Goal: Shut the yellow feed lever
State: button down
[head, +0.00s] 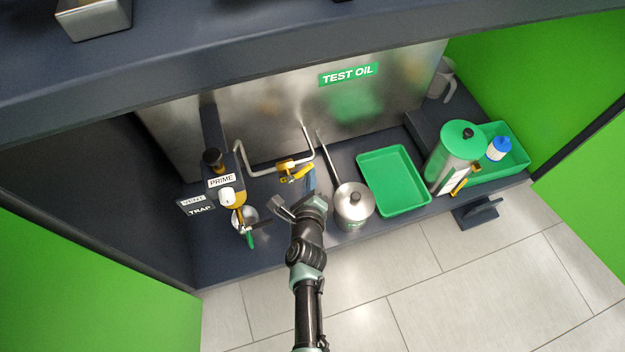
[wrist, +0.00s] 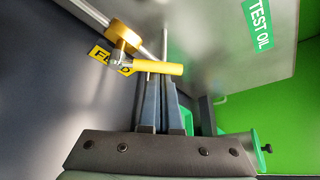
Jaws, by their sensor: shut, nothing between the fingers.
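The yellow feed lever (head: 303,172) sits on a brass valve (head: 285,168) on the pale pipe in front of the steel tank. In the wrist view the lever (wrist: 160,68) sticks out to the right from the round brass valve body (wrist: 123,35), at an angle to the pipe. A yellow FEED label (wrist: 103,57) is partly hidden behind it. My gripper (head: 309,178) is shut and empty, its fingertips (wrist: 160,82) right at the lever's handle. The handle crosses in front of the tips in the wrist view; I cannot tell whether they touch.
A lidded steel pot (head: 354,207) with a long handle stands just right of my gripper. A green tray (head: 393,182) and a green-lidded canister (head: 453,158) are farther right. The PRIME fixture (head: 222,182) stands to the left. The TEST OIL tank (head: 300,100) is behind.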

jog(key=a+r+n+t+h, duration=0.1)
jog(key=n, duration=0.1)
jog(key=a+n, duration=0.1)
jog(key=shift+s+r+n+t+h+p, duration=0.3)
jog(key=shift+r+n+t+h+p, duration=0.05)
jog(key=shift+r+n+t+h, duration=0.05)
jog(key=shift+a, duration=0.1)
dwell(0.7)
